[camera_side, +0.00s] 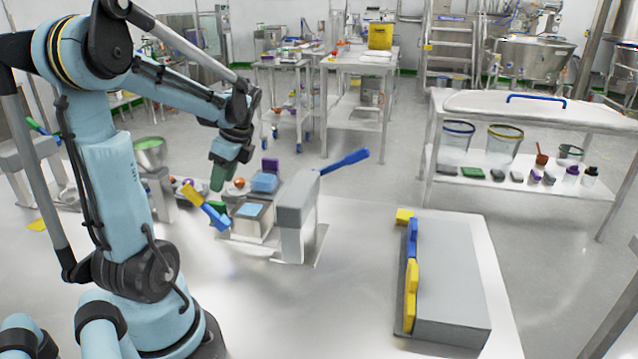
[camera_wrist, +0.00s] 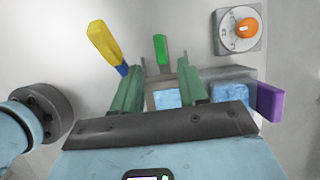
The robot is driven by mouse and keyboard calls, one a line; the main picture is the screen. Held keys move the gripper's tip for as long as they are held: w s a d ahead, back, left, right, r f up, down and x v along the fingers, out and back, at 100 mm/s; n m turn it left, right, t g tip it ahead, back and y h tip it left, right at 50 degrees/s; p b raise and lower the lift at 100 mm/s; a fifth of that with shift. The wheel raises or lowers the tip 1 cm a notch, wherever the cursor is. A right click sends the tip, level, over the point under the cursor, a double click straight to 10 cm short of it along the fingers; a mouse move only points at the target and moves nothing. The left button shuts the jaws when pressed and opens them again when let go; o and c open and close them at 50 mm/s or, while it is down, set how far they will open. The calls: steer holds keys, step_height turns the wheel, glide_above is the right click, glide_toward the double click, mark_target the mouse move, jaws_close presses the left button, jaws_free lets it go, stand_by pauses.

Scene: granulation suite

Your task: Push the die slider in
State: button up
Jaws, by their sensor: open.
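A grey press-like fixture (camera_side: 296,205) with a blue lever (camera_side: 345,161) stands on the bench. In front of its post is a low grey block with a light-blue top (camera_side: 253,210). A green tab (camera_side: 219,209) is at this block's left, and it also shows in the wrist view (camera_wrist: 160,48). I cannot tell which part is the die slider. My gripper (camera_side: 218,189), with green fingers, is open and points down above the green tab's area. In the wrist view the fingers (camera_wrist: 160,66) stand apart, with the green tab between and beyond them. No contact is visible.
A yellow handle (camera_side: 194,195) with a blue end leans left of the block. A purple tab (camera_side: 270,165) stands behind it by a light-blue block (camera_side: 265,183). An orange dial (camera_wrist: 245,25) lies beyond. A grey box (camera_side: 455,290) with blue and yellow parts is at right.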

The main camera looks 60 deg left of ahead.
mark_target(216, 202)
steer(key=x, duration=0.8)
steer(key=shift+f, duration=0.2)
jaws_close()
